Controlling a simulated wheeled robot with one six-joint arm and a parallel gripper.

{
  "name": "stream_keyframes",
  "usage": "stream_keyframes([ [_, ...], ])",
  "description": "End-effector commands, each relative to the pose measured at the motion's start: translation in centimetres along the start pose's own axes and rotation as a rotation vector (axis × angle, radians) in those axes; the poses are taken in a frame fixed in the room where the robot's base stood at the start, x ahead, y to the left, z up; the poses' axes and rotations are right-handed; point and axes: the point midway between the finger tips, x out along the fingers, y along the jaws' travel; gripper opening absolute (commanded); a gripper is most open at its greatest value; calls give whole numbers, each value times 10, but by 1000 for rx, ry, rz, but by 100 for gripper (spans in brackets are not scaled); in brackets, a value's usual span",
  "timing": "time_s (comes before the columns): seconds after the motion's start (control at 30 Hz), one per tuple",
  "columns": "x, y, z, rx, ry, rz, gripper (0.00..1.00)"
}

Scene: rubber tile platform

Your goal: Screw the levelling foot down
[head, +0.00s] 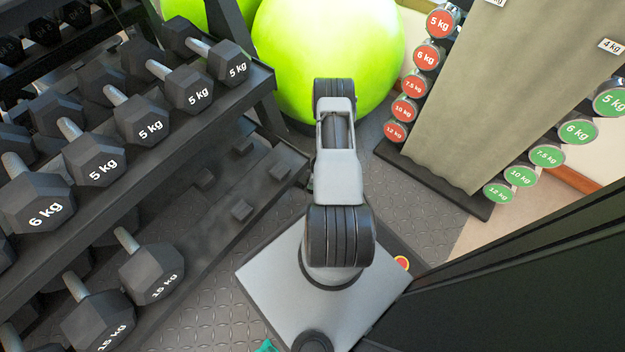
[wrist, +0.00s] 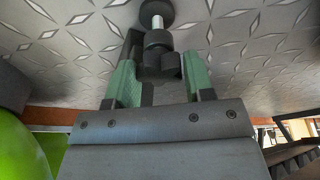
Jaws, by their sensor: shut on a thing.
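The levelling foot shows in the wrist view as a round black pad (wrist: 155,12), a short bright metal stud (wrist: 157,22) and a black collar (wrist: 158,40) in line with it. My gripper (wrist: 158,64), with green and black fingers, is shut on the black collar end, one finger on each side. The pad lies beyond the fingertips, against the patterned floor in the picture; I cannot tell whether it touches. The fingers hide part of the collar. In the head view my own arm hides the gripper and the foot.
A dumbbell rack (head: 150,120) stands at left in the head view. A lime exercise ball (head: 330,50) is behind my arm. A stand with red- and green-ended dumbbells (head: 450,110) is at right. A dark panel (head: 520,285) is at lower right. Some patterned floor (head: 215,315) is clear.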

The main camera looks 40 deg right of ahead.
Motion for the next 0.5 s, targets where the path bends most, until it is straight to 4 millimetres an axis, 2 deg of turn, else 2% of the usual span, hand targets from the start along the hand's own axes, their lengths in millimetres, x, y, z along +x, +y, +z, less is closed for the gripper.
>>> stream_keyframes([
  [0.13, 1, -2, 0, 53, 0, 12, 21],
  [0.3, 2, -2, 0, 213, -1, 56, 21],
  [0.33, 2, -2, 0, 205, -1, 55, 51],
  [0.5, 1, -1, 0, 201, 0, 55, 67],
])
